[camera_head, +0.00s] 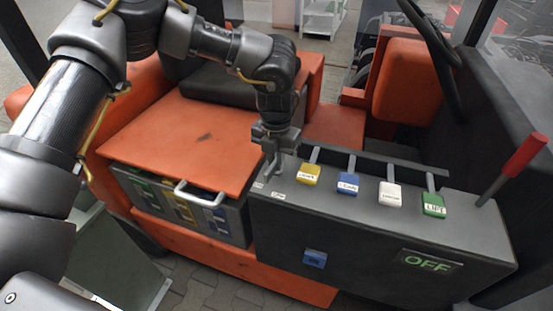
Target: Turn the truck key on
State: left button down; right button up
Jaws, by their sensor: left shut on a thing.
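My left gripper (271,168) reaches down to the left end of the dark console (350,232). Its fingers are shut on the truck key, which is mostly hidden between them, so I cannot tell its angle. Two small white labels lie on the console just below the fingers. A display on the console's front face (428,262) reads OFF in green letters. My right gripper is not in view.
Yellow (308,174), blue (347,184), white (390,194) and green (433,205) lever knobs stand right of the gripper. A red-handled lever (525,155) rises at the right. An orange cover (195,137) lies left.

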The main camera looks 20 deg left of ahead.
aim_at(275, 159)
pick_arm(q)
jog(key=m, duration=0.5)
jog(key=shift+w+a, duration=0.1)
jog(key=shift+a, duration=0.05)
jog(key=m, duration=0.5)
jog(key=shift+w+p, duration=0.1)
jog(key=shift+p, duration=0.2)
jog(key=shift+m, duration=0.4)
jog(key=c, duration=1.5)
grip_release()
notch_tip(275, 159, up, 11)
jog(key=shift+f+b, duration=0.1)
jog(key=shift+b, duration=0.75)
